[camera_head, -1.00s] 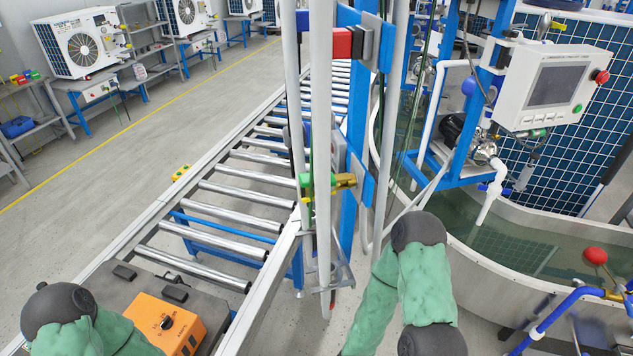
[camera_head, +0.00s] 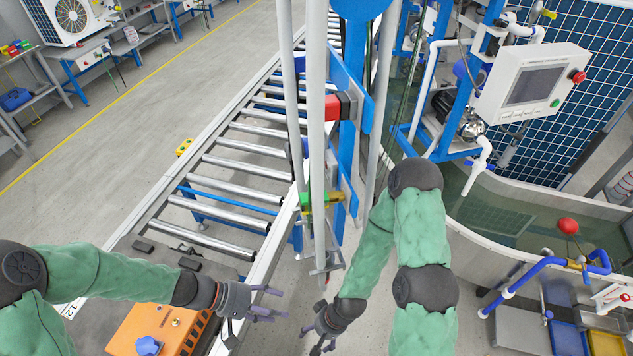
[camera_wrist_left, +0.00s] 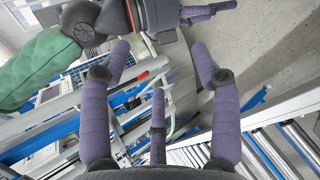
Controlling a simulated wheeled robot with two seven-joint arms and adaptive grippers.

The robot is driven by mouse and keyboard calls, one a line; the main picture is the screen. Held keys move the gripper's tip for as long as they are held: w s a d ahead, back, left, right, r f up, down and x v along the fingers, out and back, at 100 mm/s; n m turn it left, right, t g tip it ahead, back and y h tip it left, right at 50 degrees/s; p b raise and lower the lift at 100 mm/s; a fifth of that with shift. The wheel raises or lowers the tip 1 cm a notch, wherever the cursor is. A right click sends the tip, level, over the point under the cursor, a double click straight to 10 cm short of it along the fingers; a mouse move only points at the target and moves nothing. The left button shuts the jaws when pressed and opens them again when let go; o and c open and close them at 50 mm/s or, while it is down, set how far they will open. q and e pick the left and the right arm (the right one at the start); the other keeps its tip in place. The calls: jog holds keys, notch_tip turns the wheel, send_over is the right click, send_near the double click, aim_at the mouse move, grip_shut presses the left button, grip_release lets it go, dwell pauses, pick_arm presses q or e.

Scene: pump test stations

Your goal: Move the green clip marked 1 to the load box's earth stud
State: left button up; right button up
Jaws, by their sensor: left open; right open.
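An orange box (camera_head: 125,325), which looks like the load box, stands at the bottom of the head view with a blue knob (camera_head: 148,345) and a small brass-coloured fitting (camera_head: 176,322). I cannot tell whether that fitting is the earth stud. No green clip marked 1 can be made out. A small green part (camera_head: 305,199) sits by a brass fitting on the post, too small to identify. My left gripper (camera_head: 284,303) is open and empty, right of the orange box; its spread fingers show in the left wrist view (camera_wrist_left: 158,95). My right gripper (camera_head: 319,342) is open, just below and right of it.
A roller conveyor (camera_head: 236,188) runs away from me. Upright pipes and a blue post (camera_head: 353,130) stand close ahead of both grippers. A water tank (camera_head: 520,262) and a control panel (camera_head: 533,85) are at the right.

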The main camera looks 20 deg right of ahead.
pick_arm(q)
jog(key=w+d+r+t+h+p, duration=0.1)
jog(key=w+d+r+h+p, duration=0.1)
jog(key=r, duration=0.6)
jog(key=w+d+r+h+p, duration=0.1)
jog(key=d+r+h+p, duration=0.1)
jog(key=r, duration=0.5)
jog(key=m+t+h+p, duration=0.1)
jog(key=m+h+p, duration=0.1)
jog(key=h+p, duration=0.2)
send_near(301, 205)
jog(key=d, duration=0.5)
jog(key=shift+w, duration=0.15)
jog(key=d, duration=0.4)
jog(key=shift+d+p, duration=0.3)
jog(key=shift+p, duration=0.05)
jog(key=shift+d+f+b, duration=0.2)
jog(key=shift+d+b, duration=0.4)
jog(key=shift+d, duration=0.4)
jog(key=shift+d+r+b, duration=0.15)
jog(key=shift+d+b, duration=0.35)
jog(key=shift+d, duration=0.65)
